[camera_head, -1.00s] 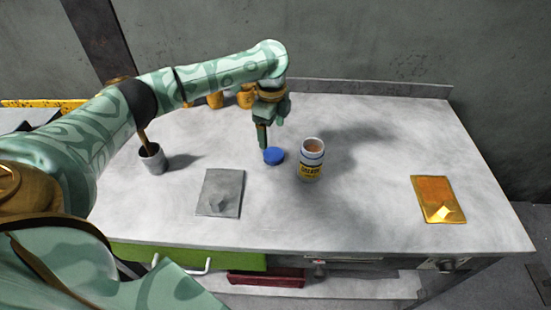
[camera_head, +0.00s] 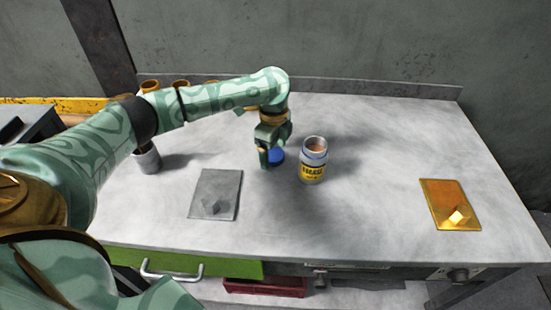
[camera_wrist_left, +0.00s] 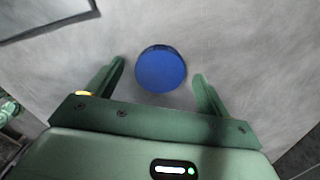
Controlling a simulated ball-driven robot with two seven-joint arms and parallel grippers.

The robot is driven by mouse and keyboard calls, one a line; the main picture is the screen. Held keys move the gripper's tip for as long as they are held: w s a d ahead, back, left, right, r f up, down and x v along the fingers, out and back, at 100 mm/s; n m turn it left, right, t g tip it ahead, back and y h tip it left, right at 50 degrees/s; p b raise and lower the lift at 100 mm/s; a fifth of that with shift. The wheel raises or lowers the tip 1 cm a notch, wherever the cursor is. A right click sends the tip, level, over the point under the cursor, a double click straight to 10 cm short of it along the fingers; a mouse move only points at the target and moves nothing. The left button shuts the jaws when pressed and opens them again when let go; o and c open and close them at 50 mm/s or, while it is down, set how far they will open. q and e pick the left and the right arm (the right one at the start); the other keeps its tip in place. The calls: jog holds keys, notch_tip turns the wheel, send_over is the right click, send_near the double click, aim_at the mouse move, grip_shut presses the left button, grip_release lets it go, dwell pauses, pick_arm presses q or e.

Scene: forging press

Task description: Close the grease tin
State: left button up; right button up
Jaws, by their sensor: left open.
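The grease tin (camera_head: 313,162) stands upright and open on the metal table, with brown grease showing at its mouth. Its blue lid (camera_head: 277,155) lies flat on the table just left of the tin, partly hidden by my gripper in the head view. My left gripper (camera_head: 270,162) points down at the lid, its fingers low over the table. In the left wrist view the blue lid (camera_wrist_left: 161,69) lies just ahead of and between the two open fingers (camera_wrist_left: 159,78), with a gap on each side. My right gripper is not in view.
A grey plate (camera_head: 215,195) with a small block lies at front left, and a golden plate (camera_head: 450,205) with a block at right. A grey cup (camera_head: 147,160) and several brown containers stand behind my left arm. The table between tin and golden plate is clear.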

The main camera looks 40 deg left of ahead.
pick_arm(q)
jog(key=shift+f, duration=0.45)
jog(key=shift+r, duration=0.2)
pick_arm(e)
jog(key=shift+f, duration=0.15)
pick_arm(q)
jog(key=c, duration=1.1)
jog(key=shift+r, duration=0.15)
jog(key=shift+c, duration=0.2)
jog(key=shift+r+p, duration=0.3)
jog(key=shift+p, duration=0.1)
notch_tip(320, 180, up, 2)
jog(key=shift+r+p, duration=0.25)
jog(key=shift+p, duration=0.65)
jog(key=s+d+r+p, duration=0.3)
jog(key=s+r+p, duration=0.6)
jog(key=s, duration=0.4)
jog(key=shift+s+d+r, duration=0.2)
jog(key=shift+s+r, duration=0.1)
jog(key=shift+s, duration=0.05)
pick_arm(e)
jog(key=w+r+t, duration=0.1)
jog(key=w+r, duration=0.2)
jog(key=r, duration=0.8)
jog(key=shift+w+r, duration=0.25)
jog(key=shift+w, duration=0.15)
